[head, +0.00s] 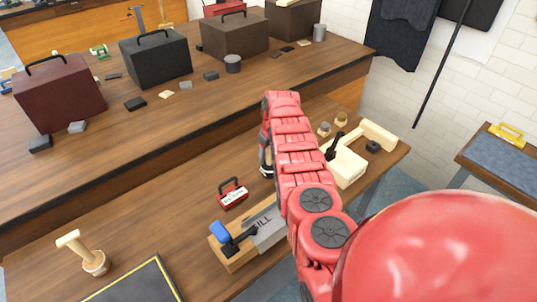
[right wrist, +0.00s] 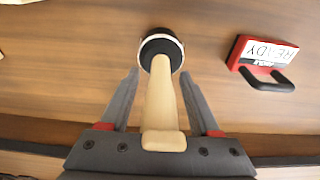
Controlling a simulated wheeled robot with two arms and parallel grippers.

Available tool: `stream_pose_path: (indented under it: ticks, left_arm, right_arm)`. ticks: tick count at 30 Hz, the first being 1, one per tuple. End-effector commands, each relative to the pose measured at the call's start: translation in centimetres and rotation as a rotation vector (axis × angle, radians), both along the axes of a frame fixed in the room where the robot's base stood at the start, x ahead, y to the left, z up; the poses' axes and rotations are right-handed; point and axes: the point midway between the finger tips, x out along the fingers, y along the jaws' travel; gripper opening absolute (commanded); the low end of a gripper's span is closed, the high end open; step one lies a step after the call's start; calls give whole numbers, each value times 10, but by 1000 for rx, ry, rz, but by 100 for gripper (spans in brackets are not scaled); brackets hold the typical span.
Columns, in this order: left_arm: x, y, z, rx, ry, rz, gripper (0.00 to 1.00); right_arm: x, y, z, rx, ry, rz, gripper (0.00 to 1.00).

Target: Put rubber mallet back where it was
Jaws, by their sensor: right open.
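The rubber mallet (right wrist: 161,101), with a pale wooden handle and a dark round head with a light rim, shows in the right wrist view. My right gripper (right wrist: 160,74) is open, with one finger on each side of the handle and a gap on both sides. The handle's butt end is close to the gripper's palm and the head lies beyond the fingertips. In the head view my red right arm reaches over the front bench (head: 150,205) and mostly hides the gripper and mallet. My left gripper is not in view.
A red box marked READY (head: 231,193) stands left of the right gripper. A wooden block with a blue-handled tool (head: 225,236) is nearer. A pale wooden T-shaped piece (head: 82,252) stands at front left. Toolboxes (head: 156,58) line the back bench. Bare wood lies at left.

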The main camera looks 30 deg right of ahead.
Motion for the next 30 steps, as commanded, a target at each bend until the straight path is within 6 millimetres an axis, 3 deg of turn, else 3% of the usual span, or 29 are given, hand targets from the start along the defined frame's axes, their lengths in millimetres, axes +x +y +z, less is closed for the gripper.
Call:
stream_pose_path:
  ticks: [10,21,30]
  left_arm:
    - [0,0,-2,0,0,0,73]
    - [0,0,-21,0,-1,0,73]
    - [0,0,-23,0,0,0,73]
  right_arm:
    - [-4,-2,39,-5,-8,-1,63]
    - [-15,-2,106,-1,-2,0,63]
    - [-18,-2,120,-1,-2,0,63]
